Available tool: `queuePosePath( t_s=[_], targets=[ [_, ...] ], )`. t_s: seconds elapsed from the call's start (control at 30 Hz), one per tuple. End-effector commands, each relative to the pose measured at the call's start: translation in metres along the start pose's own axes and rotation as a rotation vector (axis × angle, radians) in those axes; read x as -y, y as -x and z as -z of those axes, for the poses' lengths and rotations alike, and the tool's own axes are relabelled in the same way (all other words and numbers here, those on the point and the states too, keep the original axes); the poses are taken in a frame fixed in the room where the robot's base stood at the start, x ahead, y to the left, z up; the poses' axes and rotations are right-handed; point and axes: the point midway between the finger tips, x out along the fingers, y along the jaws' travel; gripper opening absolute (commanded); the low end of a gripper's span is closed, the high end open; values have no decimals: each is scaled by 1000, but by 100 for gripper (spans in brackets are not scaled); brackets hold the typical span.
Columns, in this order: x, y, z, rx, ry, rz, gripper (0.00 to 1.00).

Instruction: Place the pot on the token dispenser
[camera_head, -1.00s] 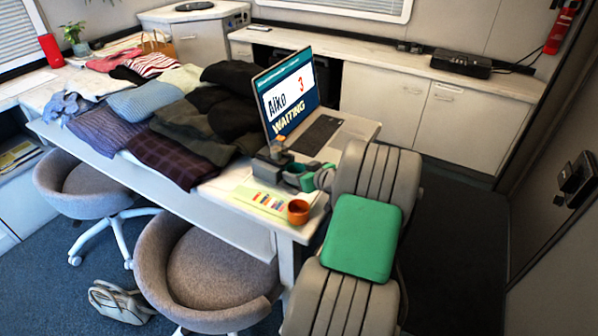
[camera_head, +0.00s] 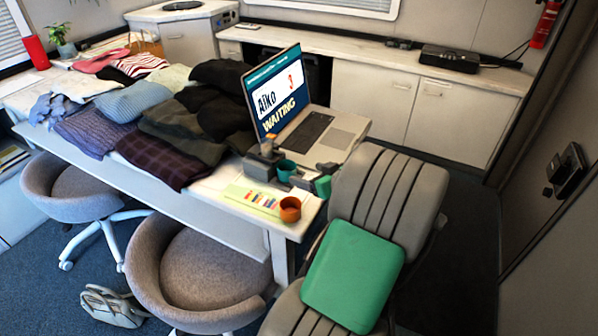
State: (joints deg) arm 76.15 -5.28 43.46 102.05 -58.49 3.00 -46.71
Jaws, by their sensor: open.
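A small orange pot (camera_head: 290,209) stands upright near the front right corner of the table, at the edge of a printed sheet. A grey device with a knob-like top (camera_head: 262,162), which looks like the token dispenser, stands behind and left of it, by the laptop. A teal cup-like thing (camera_head: 286,170) is just right of the device. My gripper (camera_head: 304,180), small and grey with green, is open above the table corner, behind the pot and apart from it. Its fingertips are hard to make out against the teal thing.
The table (camera_head: 222,180) carries folded clothes (camera_head: 165,125) on its left and an open laptop (camera_head: 310,130) behind the device. Grey chairs (camera_head: 190,275) stand along its front. A printed sheet (camera_head: 250,198) lies left of the pot. Dark floor is free at the right.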

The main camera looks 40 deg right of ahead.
Motion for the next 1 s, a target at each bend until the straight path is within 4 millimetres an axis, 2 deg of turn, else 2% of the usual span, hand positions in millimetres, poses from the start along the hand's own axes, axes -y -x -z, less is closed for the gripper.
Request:
queuePosePath(
  t_s=[0.17, 0.27, 0.37, 0.43, 0.5, 0.6, 0.7, 0.73, 0.8, 0.9, 1.0],
  targets=[
    [1, 12, 0, 1, 1, 1, 77],
    [18, 4, 2, 36, 7, 34, 77],
    [69, -14, 5, 147, 23, 117, 77],
    [121, -23, 3, 269, 39, 183, 77],
    [176, -21, -3, 408, 57, 230, 77],
    [245, 0, -16, 597, 85, 249, 77],
    [298, 39, -32, 756, 107, 216, 77],
    [310, 52, -36, 795, 111, 199, 77],
    [328, 79, -47, 864, 113, 158, 77],
    [340, 106, -58, 923, 104, 107, 77],
    [340, 117, -62, 946, 96, 82, 77]
  ],
)
